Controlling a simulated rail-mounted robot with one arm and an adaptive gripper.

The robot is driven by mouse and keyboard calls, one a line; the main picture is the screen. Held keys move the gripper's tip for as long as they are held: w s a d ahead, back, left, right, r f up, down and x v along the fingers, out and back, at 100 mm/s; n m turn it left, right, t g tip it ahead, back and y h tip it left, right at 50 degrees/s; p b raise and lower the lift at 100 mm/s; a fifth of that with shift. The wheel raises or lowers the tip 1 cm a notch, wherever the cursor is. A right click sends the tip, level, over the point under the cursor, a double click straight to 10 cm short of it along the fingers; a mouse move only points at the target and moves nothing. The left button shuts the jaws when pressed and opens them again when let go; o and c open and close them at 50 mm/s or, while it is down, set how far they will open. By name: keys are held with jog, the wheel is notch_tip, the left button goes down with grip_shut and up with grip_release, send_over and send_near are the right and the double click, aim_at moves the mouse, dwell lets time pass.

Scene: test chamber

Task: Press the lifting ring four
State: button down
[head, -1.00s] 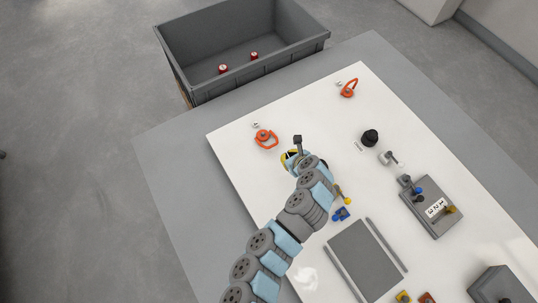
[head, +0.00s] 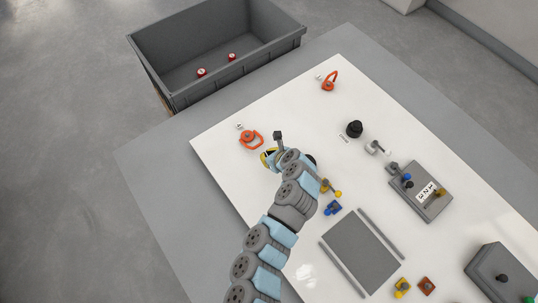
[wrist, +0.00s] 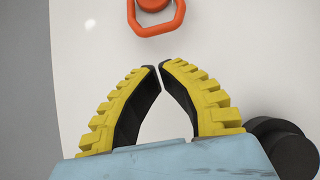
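Two orange lifting rings show in the head view: a near one (head: 251,139) at the board's left corner and a far one (head: 329,80) at its top. Each has a small white label beside it, too small to read, so I cannot tell which is four. My gripper (head: 268,159) is close to the near ring, to its lower right and apart from it. In the wrist view, an orange ring (wrist: 155,20) is at the top edge, partly cut off, beyond the fingertips. My gripper (wrist: 160,66) has its yellow fingers with tips together and nothing between them.
The white board (head: 225,155) lies on a grey table (head: 165,185). A black knob (head: 354,129), a grey switch box (head: 432,208) and a grey plate (head: 360,255) stand to the right. A grey bin (head: 185,103) with two red items (head: 202,72) stands behind.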

aim_at(258, 152)
jog(key=shift+b+x, duration=0.65)
jog(key=shift+x, duration=2.9)
